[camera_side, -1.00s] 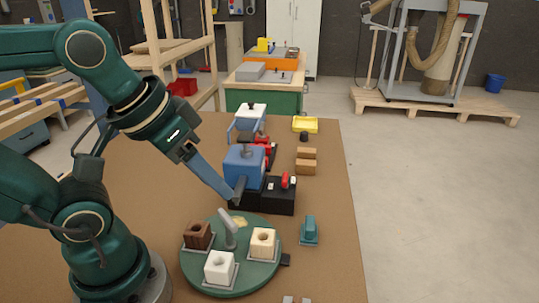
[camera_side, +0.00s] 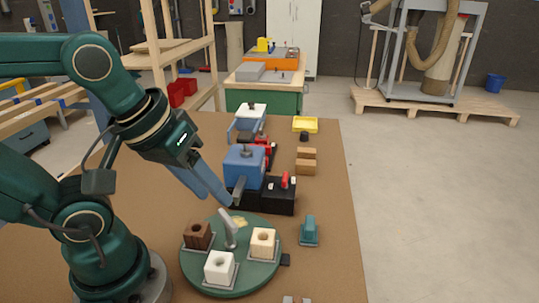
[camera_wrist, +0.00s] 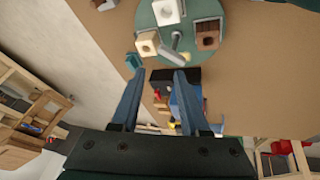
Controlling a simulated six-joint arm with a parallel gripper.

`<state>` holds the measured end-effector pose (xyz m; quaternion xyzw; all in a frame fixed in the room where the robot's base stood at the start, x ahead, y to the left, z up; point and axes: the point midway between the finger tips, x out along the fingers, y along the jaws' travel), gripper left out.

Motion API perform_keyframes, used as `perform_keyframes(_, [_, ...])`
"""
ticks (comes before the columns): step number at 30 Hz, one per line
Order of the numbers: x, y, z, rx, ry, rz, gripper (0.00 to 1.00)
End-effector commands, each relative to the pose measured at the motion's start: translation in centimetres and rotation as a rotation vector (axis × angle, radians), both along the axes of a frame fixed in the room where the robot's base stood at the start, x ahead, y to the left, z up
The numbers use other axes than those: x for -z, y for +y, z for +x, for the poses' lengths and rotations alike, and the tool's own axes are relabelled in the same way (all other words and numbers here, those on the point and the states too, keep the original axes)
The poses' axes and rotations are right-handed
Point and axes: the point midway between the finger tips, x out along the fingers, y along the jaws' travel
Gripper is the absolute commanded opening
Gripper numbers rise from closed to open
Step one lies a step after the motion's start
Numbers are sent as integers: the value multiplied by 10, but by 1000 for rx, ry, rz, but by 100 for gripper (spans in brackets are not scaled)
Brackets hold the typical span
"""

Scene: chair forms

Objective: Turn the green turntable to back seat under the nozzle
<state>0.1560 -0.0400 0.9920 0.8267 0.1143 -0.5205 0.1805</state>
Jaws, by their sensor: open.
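The green turntable (camera_side: 259,277) lies flat at the front of the table. It carries a brown block (camera_side: 198,236), a white block (camera_side: 219,267) and a pale wood block (camera_side: 263,241), each with a hole in its top. A grey lever (camera_side: 230,230) rises near its middle; a small tan piece (camera_side: 240,222) lies behind it. The blue machine (camera_side: 245,165) stands behind, its grey nozzle (camera_side: 239,189) towards the turntable's far edge. My gripper (camera_side: 222,200) is open and empty, above the turntable's far-left side. In the wrist view, the fingers (camera_wrist: 159,75) are apart, below the lever (camera_wrist: 176,41).
A teal part (camera_side: 310,231) stands right of the turntable. Two brown blocks (camera_side: 306,161) and a yellow tray (camera_side: 305,125) are further back. A white-topped blue machine (camera_side: 250,120) stands behind the first. The table's right front is mostly clear.

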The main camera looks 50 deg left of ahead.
Motion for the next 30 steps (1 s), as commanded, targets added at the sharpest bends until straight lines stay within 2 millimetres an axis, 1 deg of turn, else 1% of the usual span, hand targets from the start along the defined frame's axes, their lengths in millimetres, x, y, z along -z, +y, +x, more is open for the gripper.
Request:
perform_keyframes(1, [-1, 1, 2, -118, 31, -52, 45])
perform_keyframes(5, [-2, 4, 9, -452, 124, -174, 45])
perform_keyframes(6, [-1, 5, 12, -560, 155, -205, 45])
perform_keyframes(9, [2, 9, 19, -826, 237, -263, 45])
perform_keyframes(12, [8, 13, 27, -1023, 306, -283, 45])
perform_keyframes(15, [14, 16, 32, -1105, 352, -276, 45])
perform_keyframes(23, [31, 19, 34, -1123, 403, -253, 45])
perform_keyframes(30, [59, 19, 34, -1121, 403, -252, 45])
